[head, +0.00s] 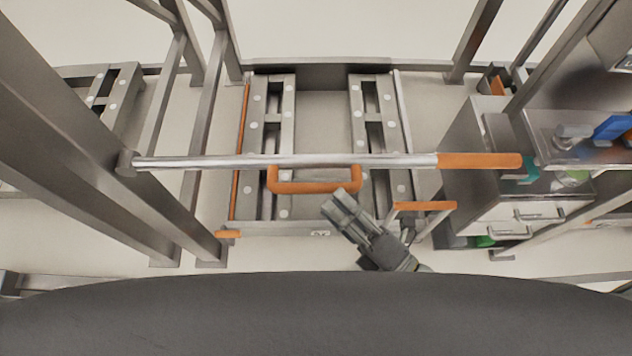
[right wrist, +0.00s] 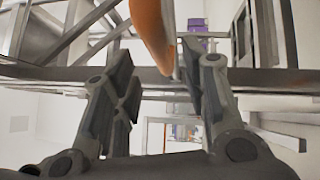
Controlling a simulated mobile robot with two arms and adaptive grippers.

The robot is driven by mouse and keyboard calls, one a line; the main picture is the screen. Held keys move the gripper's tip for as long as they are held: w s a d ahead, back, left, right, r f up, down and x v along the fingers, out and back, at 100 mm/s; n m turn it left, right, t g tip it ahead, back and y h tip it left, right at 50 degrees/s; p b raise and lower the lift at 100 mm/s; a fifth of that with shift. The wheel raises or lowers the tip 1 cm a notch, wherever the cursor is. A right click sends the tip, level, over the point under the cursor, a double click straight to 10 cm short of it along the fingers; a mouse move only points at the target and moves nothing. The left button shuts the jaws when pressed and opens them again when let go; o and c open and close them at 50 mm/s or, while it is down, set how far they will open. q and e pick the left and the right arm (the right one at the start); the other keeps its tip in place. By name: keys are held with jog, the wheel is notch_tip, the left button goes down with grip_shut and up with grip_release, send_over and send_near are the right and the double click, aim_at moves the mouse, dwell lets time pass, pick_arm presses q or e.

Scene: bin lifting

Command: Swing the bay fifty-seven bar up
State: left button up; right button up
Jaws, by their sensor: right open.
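The bar (head: 300,161) is a long silver rod lying level across the front of the bay in the head view. Its orange grip (head: 480,160) is at the right end, and its left end meets a pivot on the left post. My right gripper (head: 338,205) is below the bar, left of the orange grip and apart from the bar as far as I can tell. In the right wrist view its two fingers (right wrist: 160,95) are spread, with nothing between the tips that I can see held. An orange piece (right wrist: 152,35) hangs above and between them. My left gripper is not in view.
Behind the bar is a bay with roller rails (head: 272,120) and an orange U-shaped handle (head: 314,186). A smaller orange handle (head: 425,206) is right of my gripper. A grey cabinet (head: 515,220) with drawers stands at the right. Steel posts rise on the left.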

aim_at(316, 187)
jog(key=x, duration=0.6)
jog(key=shift+w, duration=0.2)
grip_shut()
